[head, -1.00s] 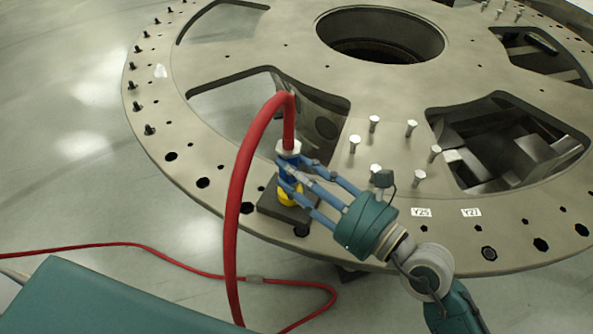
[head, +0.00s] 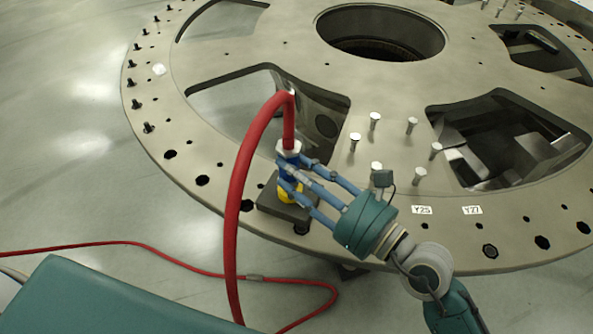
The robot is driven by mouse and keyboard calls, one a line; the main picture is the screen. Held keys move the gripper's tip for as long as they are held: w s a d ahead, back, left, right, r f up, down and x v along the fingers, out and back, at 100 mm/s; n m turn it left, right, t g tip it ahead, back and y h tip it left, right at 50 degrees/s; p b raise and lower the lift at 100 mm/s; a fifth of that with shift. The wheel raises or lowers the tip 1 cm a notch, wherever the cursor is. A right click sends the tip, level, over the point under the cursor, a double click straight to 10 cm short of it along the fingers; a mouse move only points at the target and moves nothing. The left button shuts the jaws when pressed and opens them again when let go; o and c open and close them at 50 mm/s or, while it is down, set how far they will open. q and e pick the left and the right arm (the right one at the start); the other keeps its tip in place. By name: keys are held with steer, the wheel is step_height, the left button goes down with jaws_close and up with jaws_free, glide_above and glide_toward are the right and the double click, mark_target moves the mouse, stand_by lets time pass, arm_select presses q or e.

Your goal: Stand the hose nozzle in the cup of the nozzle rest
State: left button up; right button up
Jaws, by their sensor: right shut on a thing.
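The hose nozzle (head: 289,160) has a white collar on top, a blue body and a yellow part at its lower end. It stands about upright over the dark grey nozzle rest (head: 272,207) on the plate's near edge. My right gripper (head: 286,174) is shut on the nozzle's blue body, reaching in from the lower right. Its fingers cover part of the nozzle and of the rest's cup, so I cannot tell how deep the nozzle sits. The red hose (head: 239,185) rises from the floor and arches into the nozzle's top. My left gripper is not in view.
The large turret plate (head: 400,95) has a round centre hole and several cut-out windows. Several upright bolts (head: 411,127) stand right of the nozzle. Dark studs (head: 148,128) line the left rim. The floor at left is clear, apart from the hose lying across it.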

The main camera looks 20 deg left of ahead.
mark_target(292, 181)
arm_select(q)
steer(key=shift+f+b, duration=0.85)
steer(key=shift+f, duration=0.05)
arm_select(e)
steer(key=shift+f, duration=1.1)
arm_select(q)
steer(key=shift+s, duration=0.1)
arm_select(e)
steer(key=shift+f, duration=0.1)
steer(key=shift+f, duration=0.25)
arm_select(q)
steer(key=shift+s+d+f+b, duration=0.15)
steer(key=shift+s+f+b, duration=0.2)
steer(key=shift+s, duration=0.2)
arm_select(e)
steer(key=shift+f, duration=0.1)
steer(key=shift+s, duration=0.1)
